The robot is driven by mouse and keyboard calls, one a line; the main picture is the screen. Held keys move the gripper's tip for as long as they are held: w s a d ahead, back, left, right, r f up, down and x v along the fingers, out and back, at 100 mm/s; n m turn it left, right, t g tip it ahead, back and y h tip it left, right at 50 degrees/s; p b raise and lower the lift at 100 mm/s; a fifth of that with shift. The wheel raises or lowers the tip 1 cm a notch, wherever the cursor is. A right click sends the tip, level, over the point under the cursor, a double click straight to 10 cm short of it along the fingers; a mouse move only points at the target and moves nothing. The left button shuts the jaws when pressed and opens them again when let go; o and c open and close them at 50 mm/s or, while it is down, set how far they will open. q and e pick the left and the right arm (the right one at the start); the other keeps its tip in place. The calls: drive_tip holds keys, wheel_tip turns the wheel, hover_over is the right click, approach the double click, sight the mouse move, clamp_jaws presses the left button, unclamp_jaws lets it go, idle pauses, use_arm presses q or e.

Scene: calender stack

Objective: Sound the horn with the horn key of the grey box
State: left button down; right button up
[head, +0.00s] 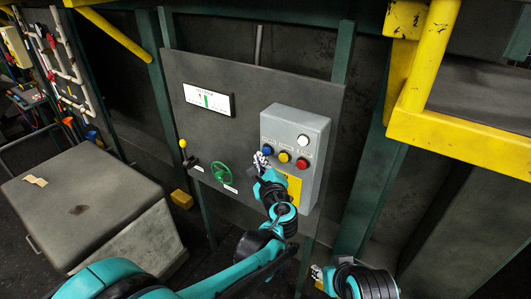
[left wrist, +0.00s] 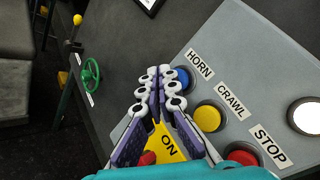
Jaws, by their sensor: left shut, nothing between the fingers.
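The grey box (head: 287,120) is mounted on the dark panel. Its blue horn key (head: 267,149) is the leftmost in a row with a yellow key (head: 283,157) and a red key (head: 302,163). In the left wrist view the blue key (left wrist: 182,77) lies beside the HORN label (left wrist: 200,64), partly covered by a fingertip. My left gripper (head: 261,160) is shut and empty, its tips by the blue key; I cannot tell whether they touch. Its fingers (left wrist: 164,86) show together in the wrist view. My right gripper (head: 317,273) is low in the head view; its jaw state is unclear.
A white lamp (head: 303,140) sits on the box. A yellow ON plate (left wrist: 174,150) lies below the keys. A green handwheel (head: 221,172), a yellow-knobbed lever (head: 183,145) and a display (head: 208,100) are on the panel. A yellow rail (head: 460,142) juts out at right.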

use_arm(q)
drive_tip(key=s+a, duration=0.1)
drive_tip(key=s, duration=0.1)
drive_tip(key=s+a, duration=0.2)
idle(0.3)
drive_tip(key=s+a+f+n+g+y+b, duration=0.1)
drive_tip(key=s+a+f+n+g+b, duration=0.25)
drive_tip(key=s+a+f+n, duration=0.45)
drive_tip(key=s+a+f+n+g+b, duration=0.3)
drive_tip(key=s+a+f+n+b, duration=0.15)
drive_tip(key=a, duration=0.45)
drive_tip(key=s+f+n+g+h+b, duration=0.3)
drive_tip(key=s+f+n+h+b, duration=0.1)
drive_tip(key=s+f+n, duration=0.7)
drive_tip(key=s, duration=0.2)
drive_tip(key=shift+s+n, duration=0.35)
drive_tip(key=shift+a+f, duration=0.1)
drive_tip(key=shift+f, duration=0.05)
